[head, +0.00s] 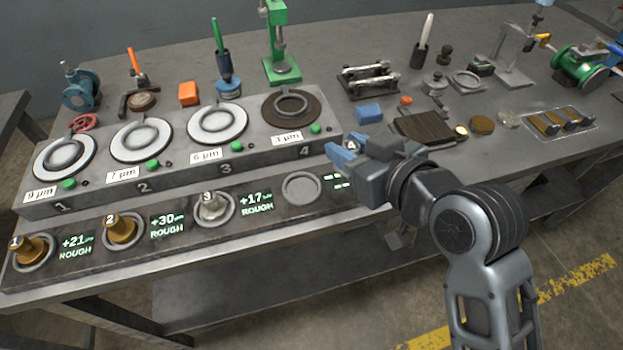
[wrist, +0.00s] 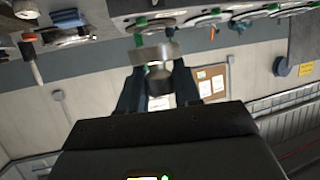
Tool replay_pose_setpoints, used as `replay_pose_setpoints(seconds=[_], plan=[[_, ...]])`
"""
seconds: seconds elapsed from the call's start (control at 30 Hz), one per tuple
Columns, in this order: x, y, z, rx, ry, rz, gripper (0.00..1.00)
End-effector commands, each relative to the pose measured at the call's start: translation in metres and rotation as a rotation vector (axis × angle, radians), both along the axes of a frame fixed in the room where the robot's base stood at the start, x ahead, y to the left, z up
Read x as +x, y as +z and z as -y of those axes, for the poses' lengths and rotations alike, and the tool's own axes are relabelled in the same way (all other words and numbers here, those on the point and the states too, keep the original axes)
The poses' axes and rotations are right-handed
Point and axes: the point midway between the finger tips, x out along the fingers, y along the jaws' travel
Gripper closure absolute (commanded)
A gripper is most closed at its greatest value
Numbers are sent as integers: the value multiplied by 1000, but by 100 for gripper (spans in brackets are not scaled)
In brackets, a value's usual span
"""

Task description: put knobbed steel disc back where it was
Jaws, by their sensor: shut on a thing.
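My gripper (head: 345,152) is shut on a knobbed steel disc (wrist: 157,54), gripping its knob between the two fingers in the wrist view. In the head view the disc is mostly hidden behind the blue fingers; a small white top marked 4 (head: 351,146) shows beside them. The gripper is above the bench, right of the empty round recess (head: 302,187) in the front strip. That strip also holds brass knobbed disc 1 (head: 33,250), brass knobbed disc 2 (head: 123,230) and steel knobbed disc 3 (head: 213,207), each in its own recess.
Behind the strip stands a grey console (head: 185,155) with several round plates labelled 9, 7, 6 and 3 µm. The fourth plate (head: 291,107) is dark brown.

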Motion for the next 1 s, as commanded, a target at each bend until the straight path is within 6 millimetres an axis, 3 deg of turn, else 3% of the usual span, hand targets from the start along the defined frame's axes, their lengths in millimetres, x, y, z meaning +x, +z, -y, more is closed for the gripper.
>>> replay_pose_setpoints(seconds=[0.2,0.4,0.57,0.8,1.0], plan=[[10,-25,-46,-2,3,1,100],[15,-42,-71,0,-1,2,100],[16,-51,-75,0,-1,1,100],[16,-81,-75,0,-2,1,100],[16,-85,-74,0,-2,4,100]])
